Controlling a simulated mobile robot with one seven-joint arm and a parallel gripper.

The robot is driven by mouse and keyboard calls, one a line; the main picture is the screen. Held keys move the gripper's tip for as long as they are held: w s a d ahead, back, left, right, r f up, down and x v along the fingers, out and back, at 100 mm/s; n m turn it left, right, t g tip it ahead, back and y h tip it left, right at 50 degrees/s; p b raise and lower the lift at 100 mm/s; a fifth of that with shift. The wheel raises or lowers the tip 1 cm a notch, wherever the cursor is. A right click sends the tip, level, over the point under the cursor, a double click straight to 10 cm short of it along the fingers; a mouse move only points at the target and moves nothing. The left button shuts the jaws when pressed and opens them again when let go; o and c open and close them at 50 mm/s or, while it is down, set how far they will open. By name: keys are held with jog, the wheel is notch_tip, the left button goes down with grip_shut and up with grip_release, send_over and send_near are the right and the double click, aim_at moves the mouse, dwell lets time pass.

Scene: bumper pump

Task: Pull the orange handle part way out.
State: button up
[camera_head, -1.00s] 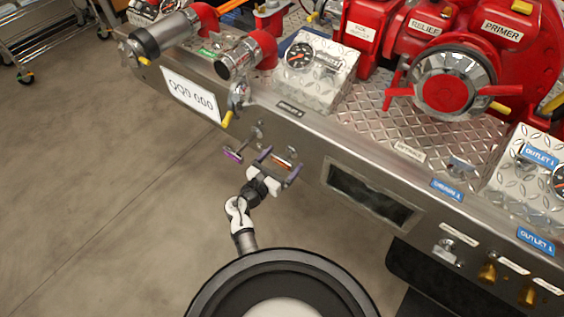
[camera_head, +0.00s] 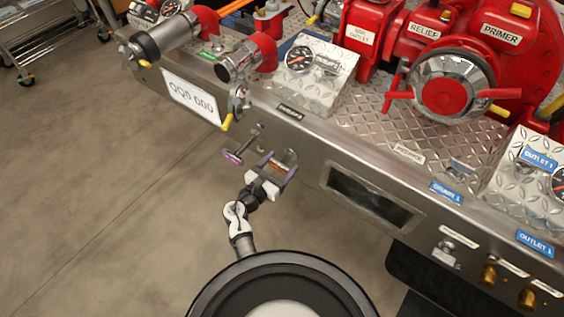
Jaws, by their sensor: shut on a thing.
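The orange handle (camera_head: 277,167) is a small bar on the front face of the steel bumper. Its round mount (camera_head: 291,154) shows behind it on the bumper face. My gripper (camera_head: 277,169) is shut on the handle, with one purple-grey finger at each end of the bar. The handle stands a little out from the bumper face. The fingers partly hide its ends, and its shaft is hard to make out.
A purple handle (camera_head: 232,157) sticks out just left of my gripper. A yellow-tipped lever (camera_head: 227,121) hangs above it. A dark rectangular opening (camera_head: 370,195) lies to the right. The floor (camera_head: 110,190) at left is clear.

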jog(key=shift+v, duration=1)
jog(key=o, duration=1.4)
jog(key=p+v, duration=0.3)
jog(key=v, duration=1)
jog(key=shift+s+a+p, duration=0.25)
jog(key=shift+s+p, duration=0.1)
jog(key=shift+p, duration=0.05)
